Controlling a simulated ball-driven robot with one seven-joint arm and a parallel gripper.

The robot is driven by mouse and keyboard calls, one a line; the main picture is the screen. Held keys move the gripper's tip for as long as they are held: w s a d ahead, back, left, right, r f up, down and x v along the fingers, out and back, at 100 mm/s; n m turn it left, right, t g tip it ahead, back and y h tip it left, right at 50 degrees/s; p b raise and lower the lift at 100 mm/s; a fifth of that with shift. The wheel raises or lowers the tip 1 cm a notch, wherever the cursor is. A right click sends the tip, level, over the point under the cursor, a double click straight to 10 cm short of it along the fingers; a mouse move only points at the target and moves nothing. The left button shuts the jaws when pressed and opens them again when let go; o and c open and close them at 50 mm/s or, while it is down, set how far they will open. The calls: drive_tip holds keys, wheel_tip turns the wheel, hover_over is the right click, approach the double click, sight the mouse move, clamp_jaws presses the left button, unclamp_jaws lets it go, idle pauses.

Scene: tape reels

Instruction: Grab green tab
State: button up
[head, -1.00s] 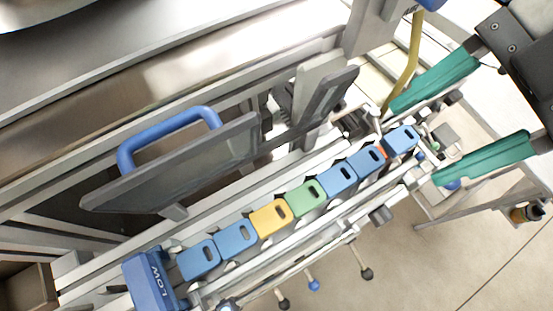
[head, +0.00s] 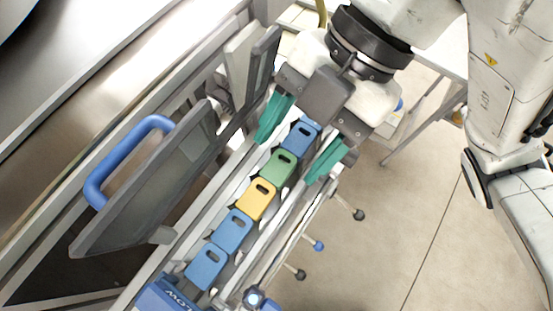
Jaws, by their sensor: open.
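The green tab (head: 279,167) stands in a row of tabs on a slanted rail, between a yellow tab (head: 257,199) and a blue tab (head: 299,136). It has a dark slot near its top. My gripper (head: 289,156) has two teal fingers, spread apart and empty. The fingers lie on either side of the row, around the blue tab just beyond the green one. The fingertips reach about level with the green tab's far part. I cannot tell how high they are above the tabs. Any tabs farther along the row are hidden by my gripper.
Two blue tabs (head: 231,231) and a blue block marked LOW (head: 170,294) lie nearer along the row. A grey panel with a blue handle (head: 123,158) stands to the left. Knobbed rods (head: 318,245) stick out on the right, over open floor.

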drive_tip(key=shift+x, duration=0.9)
drive_tip(key=c, duration=1.1)
drive_tip(key=shift+r, duration=0.1)
drive_tip(key=shift+c, duration=0.2)
